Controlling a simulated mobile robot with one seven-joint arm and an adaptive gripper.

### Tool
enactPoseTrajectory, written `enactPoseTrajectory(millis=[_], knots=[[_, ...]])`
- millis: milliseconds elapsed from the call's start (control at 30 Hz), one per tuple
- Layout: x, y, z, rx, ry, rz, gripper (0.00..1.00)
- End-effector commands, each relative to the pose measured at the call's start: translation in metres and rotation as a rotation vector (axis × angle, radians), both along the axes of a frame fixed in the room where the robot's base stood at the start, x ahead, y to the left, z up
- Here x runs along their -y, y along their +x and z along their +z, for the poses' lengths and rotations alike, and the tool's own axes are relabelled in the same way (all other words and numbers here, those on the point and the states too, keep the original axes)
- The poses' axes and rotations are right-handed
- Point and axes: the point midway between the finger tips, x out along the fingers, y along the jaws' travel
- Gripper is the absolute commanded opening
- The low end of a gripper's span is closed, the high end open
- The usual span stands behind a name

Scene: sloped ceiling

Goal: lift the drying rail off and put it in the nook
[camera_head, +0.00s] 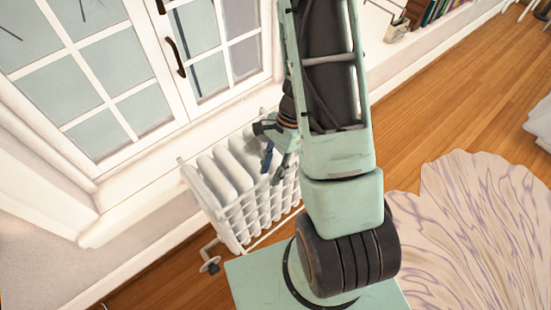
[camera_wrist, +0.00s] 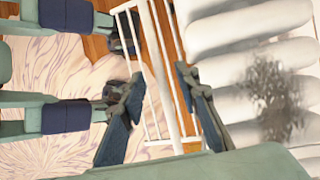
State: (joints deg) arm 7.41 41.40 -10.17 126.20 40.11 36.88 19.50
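The drying rail (camera_wrist: 161,75) is a white frame of thin parallel bars in the wrist view, beside the white radiator (camera_wrist: 245,75). In the head view the radiator (camera_head: 222,178) stands under the window, and I cannot clearly separate the rail from its front. My gripper (camera_wrist: 157,80) is open, with its two dark fingers apart and the rail's bars showing between them. The right finger looks very close to a bar; contact is unclear. In the head view my gripper (camera_head: 275,162) is at the radiator's top front edge, partly hidden by my arm. I cannot identify the nook.
A window (camera_head: 130,65) with dark handles is behind the radiator. A valve (camera_head: 210,264) sticks out at its lower left. A pale patterned rug (camera_head: 480,225) lies at right on the wooden floor (camera_head: 440,110). Books (camera_head: 440,10) stand on a ledge at upper right.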

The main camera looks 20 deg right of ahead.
Motion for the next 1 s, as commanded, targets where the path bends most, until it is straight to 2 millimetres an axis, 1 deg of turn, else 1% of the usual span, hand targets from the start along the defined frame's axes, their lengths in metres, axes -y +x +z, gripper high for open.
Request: enactPoseTrajectory(millis=[33, 200, 333, 567, 833, 1000], knots=[[-0.003, -0.002, -0.008, -0.003, 0.002, 0.000, 0.29], [-0.008, -0.005, -0.021, 0.000, 0.000, 0.000, 0.29], [-0.009, -0.005, -0.025, 0.000, 0.000, 0.001, 0.29], [-0.009, -0.005, -0.025, 0.001, -0.001, 0.001, 0.29], [-0.009, -0.005, -0.025, 0.001, -0.001, 0.001, 0.00], [-0.009, -0.005, -0.025, 0.001, -0.001, 0.001, 0.00]])
